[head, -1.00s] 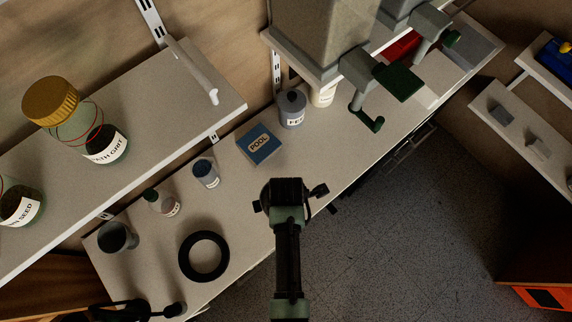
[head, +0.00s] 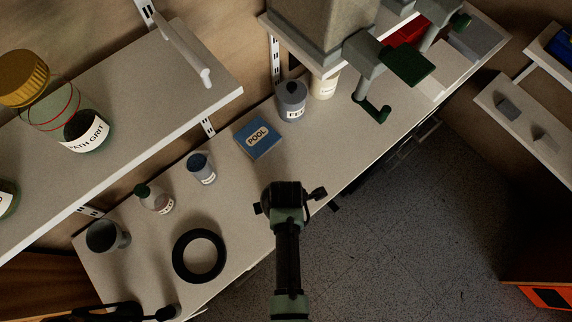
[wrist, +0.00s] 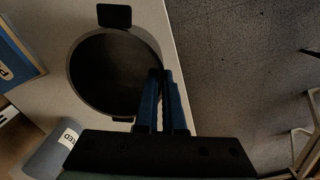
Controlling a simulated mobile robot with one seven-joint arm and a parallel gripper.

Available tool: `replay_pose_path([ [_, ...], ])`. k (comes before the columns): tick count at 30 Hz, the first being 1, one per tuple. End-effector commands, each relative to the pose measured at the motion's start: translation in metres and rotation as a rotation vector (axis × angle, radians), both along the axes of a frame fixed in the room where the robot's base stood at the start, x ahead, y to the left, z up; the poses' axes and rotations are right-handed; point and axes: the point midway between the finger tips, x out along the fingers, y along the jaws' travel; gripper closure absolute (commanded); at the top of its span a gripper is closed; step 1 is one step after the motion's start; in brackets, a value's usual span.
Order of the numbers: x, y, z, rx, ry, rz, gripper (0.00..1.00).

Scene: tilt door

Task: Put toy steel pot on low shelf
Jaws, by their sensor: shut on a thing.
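The toy steel pot (wrist: 100,70) shows in the wrist view as a round vessel with a dark inside and black handles, above or on the worktop near its front edge. My gripper (wrist: 158,75) is shut on the pot's rim at the right side. In the head view my gripper (head: 284,195) and arm cover most of the pot, and I cannot tell whether it touches the worktop. A pale shelf (head: 200,105) is at the upper left, and a small lower shelf (head: 510,125) is at the right; which one is the low shelf is unclear.
On the worktop (head: 235,220) are a blue POOL box (head: 258,137), a black ring (head: 178,262), a grey cup (head: 103,236) and several small bottles. Two hoppers with cranks (head: 372,108) stand at the back right. A big jar (head: 75,125) stands on the left shelf.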

Motion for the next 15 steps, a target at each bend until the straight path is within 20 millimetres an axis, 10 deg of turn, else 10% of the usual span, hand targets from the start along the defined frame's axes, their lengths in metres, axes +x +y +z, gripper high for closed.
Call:
replay_pose_path([
  [15, 0.0010, -0.0001, -0.0067, -0.001, -0.002, 0.000, 1.00],
])
